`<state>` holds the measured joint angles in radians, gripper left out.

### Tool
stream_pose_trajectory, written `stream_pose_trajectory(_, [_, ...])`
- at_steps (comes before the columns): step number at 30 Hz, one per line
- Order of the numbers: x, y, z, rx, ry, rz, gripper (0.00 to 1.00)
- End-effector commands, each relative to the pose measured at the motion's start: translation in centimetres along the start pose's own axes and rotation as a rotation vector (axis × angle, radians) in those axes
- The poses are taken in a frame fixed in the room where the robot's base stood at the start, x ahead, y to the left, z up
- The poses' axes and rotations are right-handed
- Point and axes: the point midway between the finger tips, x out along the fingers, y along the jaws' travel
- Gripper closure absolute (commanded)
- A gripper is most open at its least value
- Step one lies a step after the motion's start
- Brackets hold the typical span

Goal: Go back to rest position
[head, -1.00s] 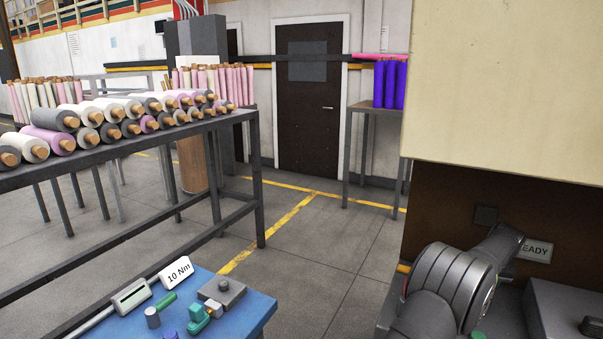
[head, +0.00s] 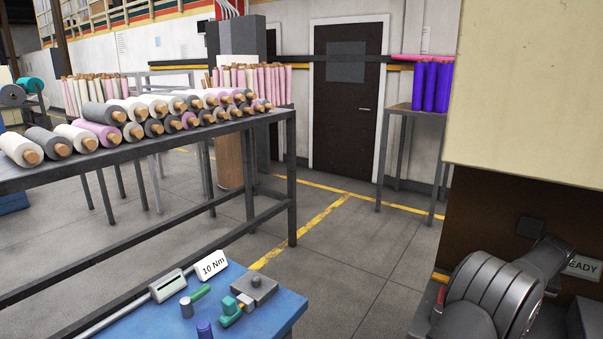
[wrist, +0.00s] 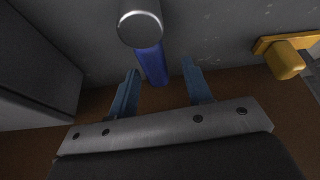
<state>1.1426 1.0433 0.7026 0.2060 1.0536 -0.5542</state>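My gripper (wrist: 160,68) shows in the wrist view as two blue fingers standing apart. A blue cylinder with a round grey metal end (wrist: 140,28) lies beyond the fingertips, in line with the gap. It looks clear of both fingers; I cannot tell how far off it is. In the head view my grey arm shows at the lower right, and my gripper is out of that view.
A yellow fixture (wrist: 285,60) and a dark box (wrist: 40,65) flank my gripper. A blue table (head: 285,312) with small tools stands at the front. A rack of felt rolls (head: 150,150) is at left. Grey floor (head: 390,255) is open beyond.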

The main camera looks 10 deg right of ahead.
Motion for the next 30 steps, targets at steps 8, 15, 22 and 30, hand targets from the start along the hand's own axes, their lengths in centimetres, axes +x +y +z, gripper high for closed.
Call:
stream_pose_trajectory(8, [-4.6,0.3,-0.1,0.070,0.003,0.030,0.55])
stream_pose_trajectory(15, [-9.4,0.2,-0.1,0.069,0.004,0.031,0.55])
stream_pose_trajectory(22, [-13.7,0.1,-0.1,0.069,0.003,0.030,0.55])
stream_pose_trajectory(30, [-16.6,-0.1,0.0,0.068,0.002,0.029,0.55])
